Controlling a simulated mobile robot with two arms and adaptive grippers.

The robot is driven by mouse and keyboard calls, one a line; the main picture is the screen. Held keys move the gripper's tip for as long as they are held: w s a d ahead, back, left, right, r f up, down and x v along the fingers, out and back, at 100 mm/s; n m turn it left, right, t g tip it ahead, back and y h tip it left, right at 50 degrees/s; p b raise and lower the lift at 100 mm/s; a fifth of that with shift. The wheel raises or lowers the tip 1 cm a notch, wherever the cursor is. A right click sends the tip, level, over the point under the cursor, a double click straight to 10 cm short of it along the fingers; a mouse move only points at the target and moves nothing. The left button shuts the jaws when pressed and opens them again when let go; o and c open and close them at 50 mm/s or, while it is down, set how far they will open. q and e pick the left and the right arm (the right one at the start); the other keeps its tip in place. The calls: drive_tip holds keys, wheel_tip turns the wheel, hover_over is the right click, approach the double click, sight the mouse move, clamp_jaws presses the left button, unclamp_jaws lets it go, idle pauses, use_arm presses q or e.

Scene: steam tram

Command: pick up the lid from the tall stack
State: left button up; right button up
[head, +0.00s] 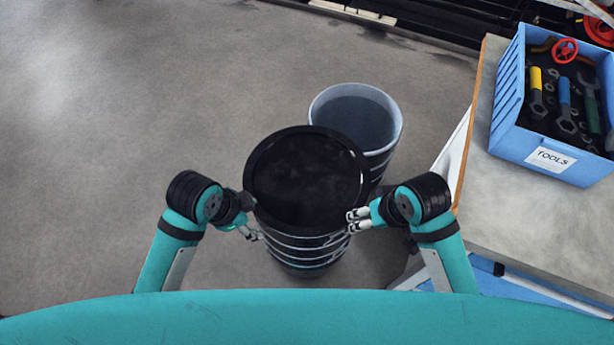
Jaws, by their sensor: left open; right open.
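A round black lid (308,172) lies flat on top of the tall stack (300,248), whose several ringed rims show below it. My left gripper (256,235) is open at the left side of the stack, below the lid's rim. My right gripper (350,221) is open at the right side, with its pale fingertips close to the lid's edge. Whether either gripper touches the lid or stack, I cannot tell. The inside of the stack is hidden by the lid.
A grey bucket (398,122) stands just behind and right of the stack, with a dark surface inside. At right, a workbench (470,200) holds a blue crate (508,92) of tools, labelled TOOLS. The floor (130,110) to the left is clear.

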use_arm(q)
drive_tip(key=w+m, duration=0.1)
drive_tip(key=w+d+r+m, duration=0.1)
drive_tip(key=m, duration=0.1)
drive_tip(key=w+m, duration=0.2)
drive_tip(key=shift+w+d+r+g, duration=0.1)
drive_tip(key=shift+d+r+g, duration=0.1)
drive_tip(key=shift+g, duration=0.2)
use_arm(e)
drive_tip(key=w+a+r, duration=0.1)
drive_tip(key=w, duration=0.3)
use_arm(q)
drive_tip(key=w+r+m+y, duration=0.1)
drive_tip(key=w+r+m, duration=0.2)
drive_tip(key=w+m, duration=0.35)
use_arm(e)
wheel_tip(320, 180, up, 9)
drive_tip(key=m+g+h, duration=0.2)
hover_over(365, 177)
use_arm(q)
wheel_tip(365, 177, up, 5)
drive_tip(key=m+g+y, duration=0.2)
drive_tip(key=m, duration=0.6)
hover_over(250, 176)
drive_tip(key=shift+r, duration=0.2)
drive_tip(key=shift+f, duration=0.1)
